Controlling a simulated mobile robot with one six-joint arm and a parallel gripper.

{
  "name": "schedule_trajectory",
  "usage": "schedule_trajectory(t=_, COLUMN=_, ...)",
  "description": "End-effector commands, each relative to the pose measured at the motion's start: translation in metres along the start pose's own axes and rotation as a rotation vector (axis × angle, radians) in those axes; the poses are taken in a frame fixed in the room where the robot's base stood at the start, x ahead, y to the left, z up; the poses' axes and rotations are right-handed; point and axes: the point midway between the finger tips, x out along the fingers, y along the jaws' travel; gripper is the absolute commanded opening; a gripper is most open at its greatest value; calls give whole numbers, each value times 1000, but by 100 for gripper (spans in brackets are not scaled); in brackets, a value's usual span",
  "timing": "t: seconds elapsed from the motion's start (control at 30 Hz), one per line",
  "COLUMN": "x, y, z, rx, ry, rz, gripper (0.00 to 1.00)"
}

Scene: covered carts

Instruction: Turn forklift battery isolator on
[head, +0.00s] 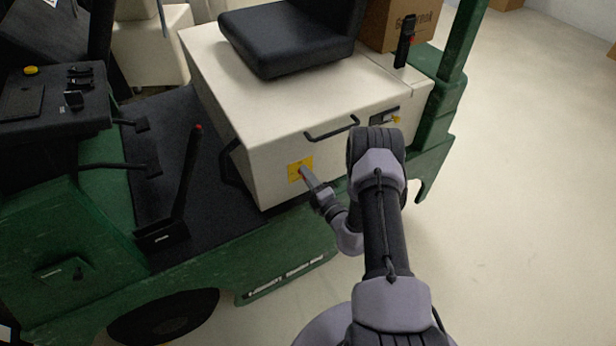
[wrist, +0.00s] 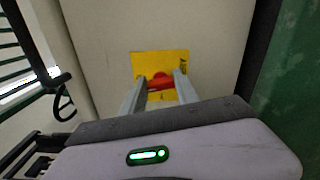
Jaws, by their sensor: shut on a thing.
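The forklift's battery isolator is a red switch (wrist: 160,81) on a yellow plate (head: 299,169) on the side of the cream battery cover (head: 262,150). In the wrist view the yellow plate (wrist: 143,63) shows behind my fingers. My gripper (wrist: 160,87) is shut on the red switch, with one finger on each side of it. In the head view my gripper (head: 306,173) reaches the plate from the lower right and covers part of it. The lower part of the switch is hidden, and I cannot tell its exact angle.
A black handle (head: 332,129) sticks out from the cover above the plate. A black seat (head: 288,38) is on top. A lever with a red tip (head: 190,170) stands on the footwell floor at left. A cardboard box (head: 392,22) is behind. The floor at right is clear.

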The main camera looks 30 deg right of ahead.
Motion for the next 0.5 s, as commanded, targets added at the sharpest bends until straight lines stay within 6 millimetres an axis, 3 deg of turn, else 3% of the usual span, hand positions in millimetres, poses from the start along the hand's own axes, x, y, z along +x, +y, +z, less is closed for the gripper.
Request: schedule_trajectory(t=0.5, x=-1, y=-2, z=-2, rx=189, ry=3, rz=-4, gripper=0)
